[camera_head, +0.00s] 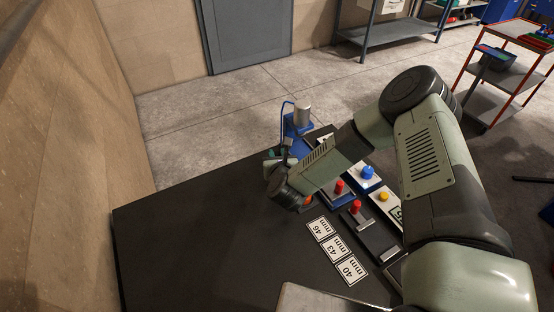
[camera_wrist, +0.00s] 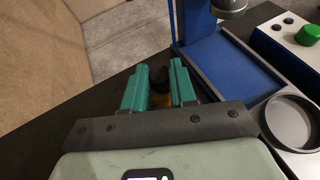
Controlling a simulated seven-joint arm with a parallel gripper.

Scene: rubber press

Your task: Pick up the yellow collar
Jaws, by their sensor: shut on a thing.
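The yellow collar (camera_wrist: 162,101) shows in the wrist view as a small yellow-orange patch low between my teal fingers. A dark round piece (camera_wrist: 159,76) is just beyond it, also between the fingers; I cannot tell whether the two are joined. My gripper (camera_wrist: 160,86) is shut on the collar, with a finger on each side. The fingers and palm hide most of the collar. In the head view my gripper (camera_head: 270,160) is near the far edge of the black table, left of the blue press (camera_head: 298,122). The collar cannot be made out there.
The press's blue base (camera_wrist: 232,65) stands right of my gripper in the wrist view. A round grey dish (camera_wrist: 293,122) and a white box with a green knob (camera_wrist: 308,34) are farther right. Number cards (camera_head: 335,248) lie near red-knobbed fixtures (camera_head: 355,207). The table's left side (camera_head: 190,240) is clear.

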